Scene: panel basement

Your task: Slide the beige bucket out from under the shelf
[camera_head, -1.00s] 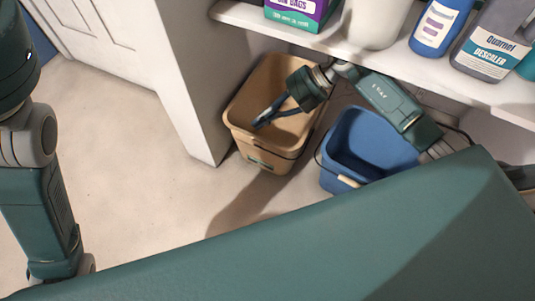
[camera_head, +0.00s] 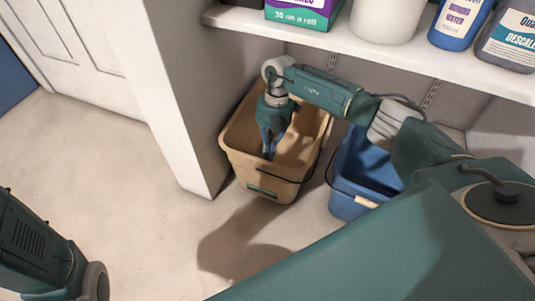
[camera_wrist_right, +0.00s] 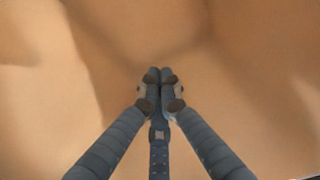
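The beige bucket (camera_head: 250,170) stands upright on the floor below the shelf (camera_head: 375,52), beside a white wall panel. Its near part sticks out in front of the shelf edge, and its front faces me. My right gripper (camera_head: 269,156) points down inside the bucket's opening. In the right wrist view, the right gripper's fingertips (camera_wrist_right: 160,78) are together with nothing seen between them. The bucket's tan inner surface (camera_wrist_right: 245,50) fills that view; whether the fingers touch it I cannot tell. Only a link of my left arm shows at lower left; its gripper is out of view.
A blue bucket (camera_head: 350,207) stands close on the right, partly behind my arm. The shelf above holds a bag box (camera_head: 298,14), a white tub (camera_head: 385,18) and bottles. The wall panel (camera_head: 185,90) is close on the left. The floor in front is clear.

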